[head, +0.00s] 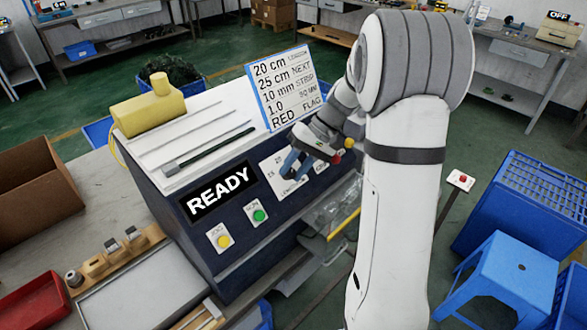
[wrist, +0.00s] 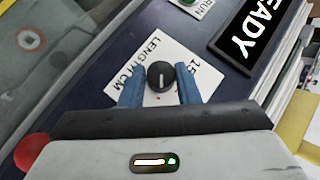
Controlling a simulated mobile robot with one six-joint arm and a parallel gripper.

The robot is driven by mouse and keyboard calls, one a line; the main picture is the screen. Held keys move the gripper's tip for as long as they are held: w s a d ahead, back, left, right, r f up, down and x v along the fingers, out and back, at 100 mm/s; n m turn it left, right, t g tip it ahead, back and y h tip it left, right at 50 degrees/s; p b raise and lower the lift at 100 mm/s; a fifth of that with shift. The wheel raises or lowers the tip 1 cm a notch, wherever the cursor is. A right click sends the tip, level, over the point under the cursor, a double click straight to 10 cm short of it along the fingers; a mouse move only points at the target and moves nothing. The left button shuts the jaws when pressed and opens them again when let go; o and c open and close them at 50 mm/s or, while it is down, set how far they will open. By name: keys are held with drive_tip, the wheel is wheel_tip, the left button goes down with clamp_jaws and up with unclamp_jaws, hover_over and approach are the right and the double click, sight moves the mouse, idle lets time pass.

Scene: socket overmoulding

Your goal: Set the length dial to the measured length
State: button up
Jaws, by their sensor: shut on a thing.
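The length dial (wrist: 161,76) is a round black knob with a pale pointer line on a white plate (wrist: 150,48) marked LENGTH/CM, with a 15 visible beside it. My gripper (wrist: 160,84) has its blue fingers on either side of the dial and is shut on it. In the head view my gripper (head: 292,163) is at the machine's front panel and hides the dial. A white card (head: 283,85) on the machine reads 20 cm, 25 cm NEXT, 10 mm STRIP, 1.0 and RED FLAG. The machine's display (head: 218,194) reads READY.
A yellow button (head: 222,241) and a green RUN button (head: 260,215) sit below the display. A black cable (head: 205,148) lies on the machine's top near a yellow device (head: 150,108). Blue crates (head: 520,205) and a blue stool (head: 510,275) stand at right.

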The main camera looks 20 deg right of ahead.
drive_tip(key=shift+m+y, duration=0.5)
drive_tip(key=shift+y, duration=0.1)
drive_tip(key=o, duration=0.7)
drive_tip(key=shift+d, duration=0.15)
drive_tip(key=b+v, duration=0.1)
drive_tip(key=v, duration=0.6)
drive_tip(key=shift+d+r, duration=0.2)
drive_tip(key=shift+s, duration=0.1)
